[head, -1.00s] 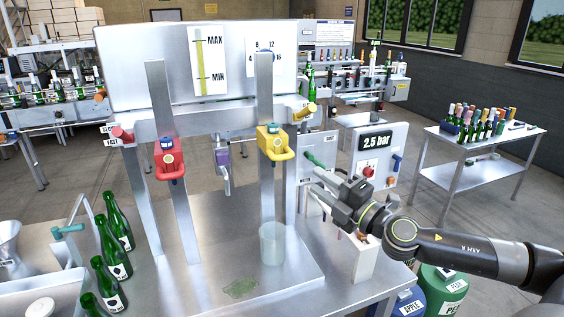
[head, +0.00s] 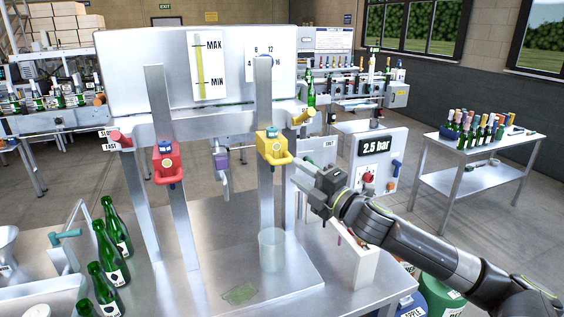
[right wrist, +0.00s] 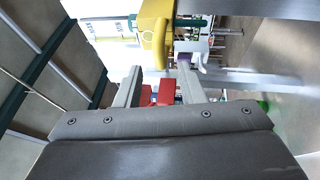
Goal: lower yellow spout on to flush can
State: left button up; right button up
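The yellow spout (head: 272,148) sits high on the right steel column, with a yellow loop handle at its front. The flush can (head: 271,250), a clear cup, stands upright on the steel plate below it, with a clear gap between. My right gripper (head: 300,182) is just right of and below the yellow spout, not touching it. In the right wrist view the fingers (right wrist: 157,85) are apart and empty, and the yellow spout (right wrist: 155,35) shows beyond them near the top. My left gripper is not in view.
A red spout (head: 167,163) is on the left column, and a purple fitting (head: 222,162) hangs between the columns. Green bottles (head: 110,255) stand at left. A white block (head: 352,262) stands under my right arm. A green patch (head: 239,293) marks the plate.

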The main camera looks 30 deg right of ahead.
aim_at(284, 163)
jog(key=shift+p+x, duration=0.7)
jog(key=shift+x, duration=2.6)
jog(key=shift+a, duration=0.1)
grip_shut()
